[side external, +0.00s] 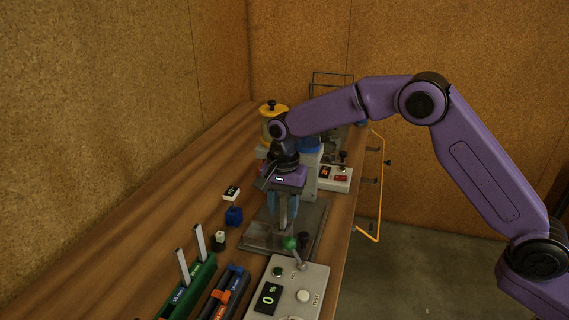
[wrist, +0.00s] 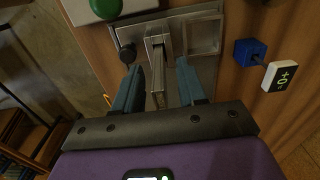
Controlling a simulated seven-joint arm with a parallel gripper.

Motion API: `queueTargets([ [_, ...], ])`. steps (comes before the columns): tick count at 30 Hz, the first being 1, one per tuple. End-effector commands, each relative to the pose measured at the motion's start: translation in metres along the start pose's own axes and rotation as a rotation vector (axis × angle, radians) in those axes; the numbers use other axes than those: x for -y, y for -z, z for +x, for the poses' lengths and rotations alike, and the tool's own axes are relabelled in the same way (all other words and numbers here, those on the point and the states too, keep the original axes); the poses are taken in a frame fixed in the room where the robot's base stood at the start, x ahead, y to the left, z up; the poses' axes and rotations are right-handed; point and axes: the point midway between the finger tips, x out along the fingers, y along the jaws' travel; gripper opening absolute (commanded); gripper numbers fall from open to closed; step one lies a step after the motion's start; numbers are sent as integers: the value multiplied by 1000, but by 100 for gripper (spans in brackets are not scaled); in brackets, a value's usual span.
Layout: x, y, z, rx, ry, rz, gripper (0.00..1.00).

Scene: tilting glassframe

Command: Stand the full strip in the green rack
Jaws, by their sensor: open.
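My gripper (wrist: 160,66) is open above a metal plate. Its blue fingers stand on either side of a narrow grey upright piece (wrist: 157,50), with a visible gap at each finger. This piece looks like a strip in a holder, but I cannot tell whether it is the full strip. In the side view my gripper (side external: 283,212) points down at the plate (side external: 262,240) and hides most of the piece. The green rack (side external: 186,290) is at the lower left, with two light grey strips (side external: 199,243) standing upright in it.
A dark blue rack with an orange part (side external: 222,296) stands beside the green rack. A control box (side external: 290,290) reading 0 % and a green-knobbed lever (side external: 290,243) are close to my gripper. A blue block (side external: 234,216) with a small display is left of the plate. Machines stand behind.

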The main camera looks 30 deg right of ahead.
Motion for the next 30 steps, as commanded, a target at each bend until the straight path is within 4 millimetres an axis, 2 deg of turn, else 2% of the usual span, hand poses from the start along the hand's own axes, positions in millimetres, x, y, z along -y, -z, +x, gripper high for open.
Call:
queueTargets([
  [6, 1, 14, -44, -2, 6, 2, 41],
  [18, 1, 13, -128, -2, 6, 0, 41],
  [24, 0, 14, -153, -1, 3, 0, 41],
  [30, 0, 14, -162, 0, 0, 0, 41],
])
